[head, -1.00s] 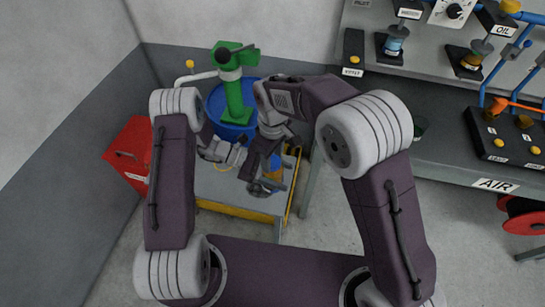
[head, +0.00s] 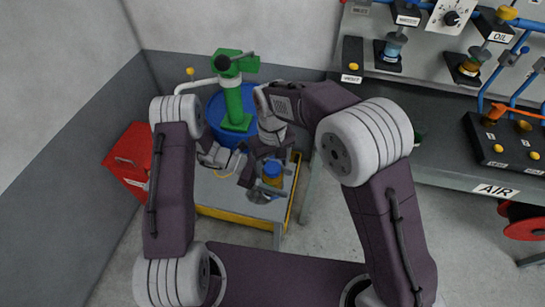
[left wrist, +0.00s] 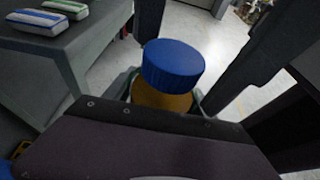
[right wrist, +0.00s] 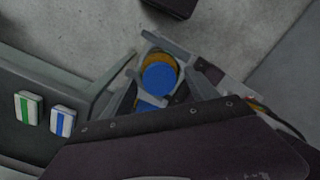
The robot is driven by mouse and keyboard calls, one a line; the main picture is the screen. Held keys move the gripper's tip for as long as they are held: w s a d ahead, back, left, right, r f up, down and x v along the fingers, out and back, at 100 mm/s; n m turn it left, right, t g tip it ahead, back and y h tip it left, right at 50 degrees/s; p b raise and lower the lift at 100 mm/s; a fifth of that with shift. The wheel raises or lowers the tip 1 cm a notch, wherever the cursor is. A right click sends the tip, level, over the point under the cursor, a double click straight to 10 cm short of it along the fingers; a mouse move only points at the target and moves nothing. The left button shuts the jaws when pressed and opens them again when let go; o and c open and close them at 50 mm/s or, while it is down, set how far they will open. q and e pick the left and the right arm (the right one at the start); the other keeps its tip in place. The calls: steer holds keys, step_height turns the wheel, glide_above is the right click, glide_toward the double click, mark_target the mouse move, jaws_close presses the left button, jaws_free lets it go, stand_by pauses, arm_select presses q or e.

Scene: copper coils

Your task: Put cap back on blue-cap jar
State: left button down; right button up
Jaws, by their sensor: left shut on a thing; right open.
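An amber jar with a blue cap (head: 272,168) on top shows in the head view above the small grey table. My right gripper (head: 264,152) is open just above and behind the cap. In the right wrist view the cap (right wrist: 159,77) lies between its spread fingers, seemingly apart from them. How tightly the cap is seated I cannot tell.
The small grey table (head: 222,192) with yellow edges is below. A blue drum (head: 215,108) with a green pump (head: 234,100) stands behind. A red box (head: 130,160) is at left, and a grey workbench (head: 440,160) is at right.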

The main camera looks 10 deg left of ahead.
step_height(320, 180, up, 12)
steer(key=shift+f, duration=0.2)
steer(key=shift+w, duration=0.1)
stand_by(0.3)
arm_select(q)
steer(key=shift+a, duration=0.1)
arm_select(e)
steer(key=s+d+f+m, duration=0.15)
steer(key=d+f, duration=0.25)
steer(key=d, duration=0.4)
steer(key=d+f+m, duration=0.3)
steer(key=d+f, duration=0.1)
steer(key=d, duration=0.4)
steer(key=s+d+f+m+t, duration=0.1)
steer(key=s+d+f+m, duration=0.2)
steer(key=s+d, duration=0.6)
step_height(320, 180, down, 2)
steer(key=shift+s+f, duration=0.15)
steer(key=shift+s, duration=0.3)
steer(key=shift+a, duration=0.1)
